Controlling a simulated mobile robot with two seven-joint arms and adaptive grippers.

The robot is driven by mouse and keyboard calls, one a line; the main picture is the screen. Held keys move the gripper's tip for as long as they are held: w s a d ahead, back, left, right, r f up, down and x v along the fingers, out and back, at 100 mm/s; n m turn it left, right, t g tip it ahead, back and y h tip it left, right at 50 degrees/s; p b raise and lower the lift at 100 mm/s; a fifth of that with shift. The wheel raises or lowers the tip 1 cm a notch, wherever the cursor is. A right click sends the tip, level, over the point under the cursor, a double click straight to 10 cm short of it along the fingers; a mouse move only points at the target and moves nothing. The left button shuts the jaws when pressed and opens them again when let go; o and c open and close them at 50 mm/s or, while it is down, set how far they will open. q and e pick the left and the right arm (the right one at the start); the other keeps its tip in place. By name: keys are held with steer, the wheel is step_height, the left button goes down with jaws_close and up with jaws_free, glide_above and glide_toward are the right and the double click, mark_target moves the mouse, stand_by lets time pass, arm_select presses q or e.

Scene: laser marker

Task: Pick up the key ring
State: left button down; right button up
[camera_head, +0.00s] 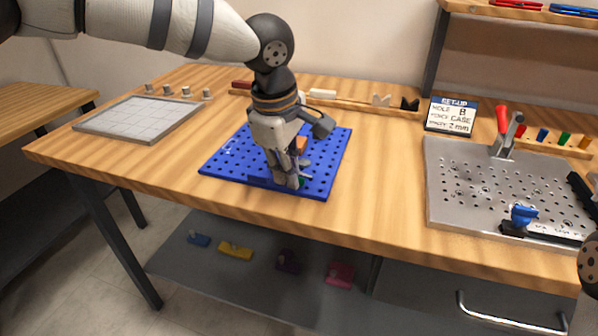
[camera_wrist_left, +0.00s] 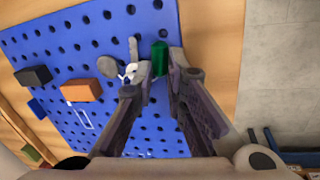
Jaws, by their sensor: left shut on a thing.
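The key ring (camera_wrist_left: 133,71) shows in the left wrist view as grey keys on a pale ring, with a green tag (camera_wrist_left: 159,58) beside them. It is at the blue pegboard plate (camera_wrist_left: 60,45), near the plate's edge. My left gripper (camera_wrist_left: 161,68) points down at the plate, its fingers closed on the green tag. In the head view my left gripper (camera_head: 288,183) stands over the front edge of the blue plate (camera_head: 228,163) and hides most of the key ring. I cannot tell whether the keys touch the plate. My right gripper is out of view.
On the blue plate lie an orange block (camera_wrist_left: 82,90) and a black block (camera_wrist_left: 34,76). A grey grid plate (camera_head: 140,118) lies to the left. A perforated metal plate with a red-handled clamp (camera_head: 503,130) and a set-up sign (camera_head: 451,115) stand right. Bare wood lies between the plates.

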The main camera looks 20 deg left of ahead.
arm_select(q)
step_height(320, 180, up, 3)
steer(key=shift+w+f, duration=0.1)
steer(key=s+a+r+p, duration=0.2)
steer(key=s+a+r, duration=0.4)
steer(key=s+r, duration=0.4)
steer(key=shift+s+a+p, duration=0.35)
steer(key=shift+s+a, duration=0.05)
steer(key=shift+s, duration=0.85)
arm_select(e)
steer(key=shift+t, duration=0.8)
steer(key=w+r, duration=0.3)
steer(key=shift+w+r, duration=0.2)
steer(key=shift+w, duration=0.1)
arm_select(q)
steer(key=shift+r, duration=0.1)
